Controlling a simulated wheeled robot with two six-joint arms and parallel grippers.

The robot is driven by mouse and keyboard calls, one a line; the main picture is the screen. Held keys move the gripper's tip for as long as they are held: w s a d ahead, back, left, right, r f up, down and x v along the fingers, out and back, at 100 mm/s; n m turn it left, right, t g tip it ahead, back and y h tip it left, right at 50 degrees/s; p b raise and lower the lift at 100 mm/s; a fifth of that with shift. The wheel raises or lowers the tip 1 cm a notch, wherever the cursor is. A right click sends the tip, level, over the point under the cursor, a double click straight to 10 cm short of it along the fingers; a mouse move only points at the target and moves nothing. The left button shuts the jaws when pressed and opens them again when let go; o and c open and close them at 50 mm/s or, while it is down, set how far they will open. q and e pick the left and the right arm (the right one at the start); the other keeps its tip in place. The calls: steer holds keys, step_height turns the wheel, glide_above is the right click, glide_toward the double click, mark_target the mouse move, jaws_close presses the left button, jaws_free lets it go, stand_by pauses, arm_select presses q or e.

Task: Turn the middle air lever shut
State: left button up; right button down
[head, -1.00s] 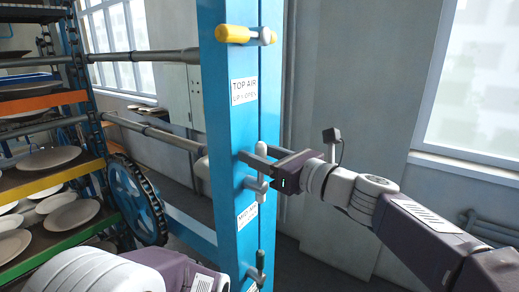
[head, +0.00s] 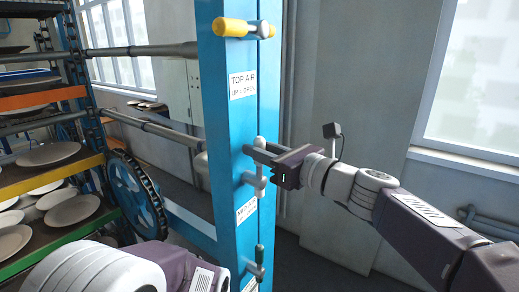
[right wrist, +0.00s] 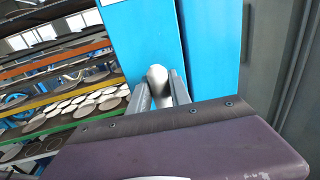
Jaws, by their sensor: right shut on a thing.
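The middle air lever (head: 261,181) is a grey lever on the blue post (head: 230,130); its handle points upward, close to upright. The label below it is partly hidden by the lever. My right gripper (head: 258,152) comes in from the right and is shut on the upper part of the handle. In the right wrist view, the rounded grey handle end (right wrist: 157,74) sits between the two fingers (right wrist: 160,92). My left arm shows at the bottom left of the head view, but its fingers are out of the picture.
The top air lever (head: 237,27), with a yellow grip, lies level above. Racks of plates (head: 40,190) and a blue wheel (head: 137,195) stand at the left. A wall is behind on the right.

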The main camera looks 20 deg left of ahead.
steer(key=shift+r, duration=0.1)
stand_by(0.7)
steer(key=s+f+n+b, duration=0.1)
steer(key=n+b, duration=0.1)
steer(key=b, duration=0.2)
steer(key=s+a+n+y+b, duration=0.1)
steer(key=s+n+b, duration=0.1)
steer(key=b, duration=0.3)
steer(key=s+f+n+b, duration=0.1)
steer(key=s+n+b, duration=0.1)
steer(key=b, duration=0.3)
steer(key=shift+a+f+n, duration=0.3)
steer(key=shift+a+n, duration=0.05)
steer(key=shift+n, duration=0.55)
steer(key=shift+s+a+f+n+g+y+b, duration=0.3)
steer(key=shift+f+n+b, duration=0.7)
steer(key=shift+n+b, duration=1.15)
steer(key=shift+s+a+f+n+g+y+b, duration=0.1)
steer(key=shift+s+f+n+g+y+b, duration=0.5)
steer(key=shift+n+b, duration=1.55)
steer(key=shift+s+a+f+n+g+b, duration=0.15)
steer(key=shift+s+f+n+b, duration=0.35)
steer(key=shift+f+n+b, duration=1.6)
steer(key=shift+r+m+b, duration=0.3)
steer(key=shift+r+b, duration=0.2)
steer(key=shift+r, duration=0.15)
steer(key=c, duration=1.2)
jaws_free()
